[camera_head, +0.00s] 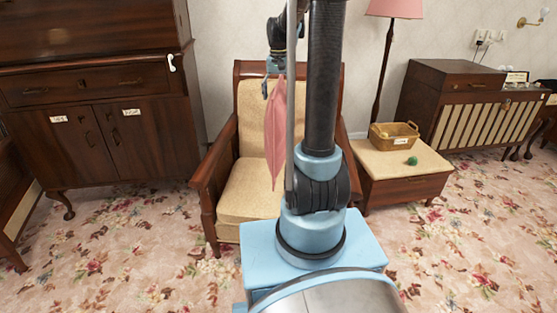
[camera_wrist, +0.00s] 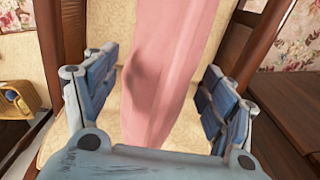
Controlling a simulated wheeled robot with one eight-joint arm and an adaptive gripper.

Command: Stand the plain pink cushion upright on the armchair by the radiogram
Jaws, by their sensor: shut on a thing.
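The plain pink cushion (camera_head: 274,135) hangs edge-on below my gripper (camera_head: 274,68), in front of the backrest of the wooden armchair (camera_head: 243,195). Its lower corner points down toward the cream seat; I cannot tell whether it touches. In the wrist view my gripper (camera_wrist: 155,98) has its blue fingers on both sides of the pink cushion (camera_wrist: 165,75) and is shut on it. The armchair's cream upholstery (camera_wrist: 112,33) shows behind. My arm hides the right part of the chair in the head view. The radiogram (camera_head: 470,115) stands at the right wall.
A low padded table (camera_head: 385,165) right of the armchair holds a wicker basket (camera_head: 392,136) and a green ball (camera_head: 412,161). A floor lamp (camera_head: 385,60) stands behind it. A dark cabinet (camera_head: 95,100) is at the left. The flowered carpet is clear in front.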

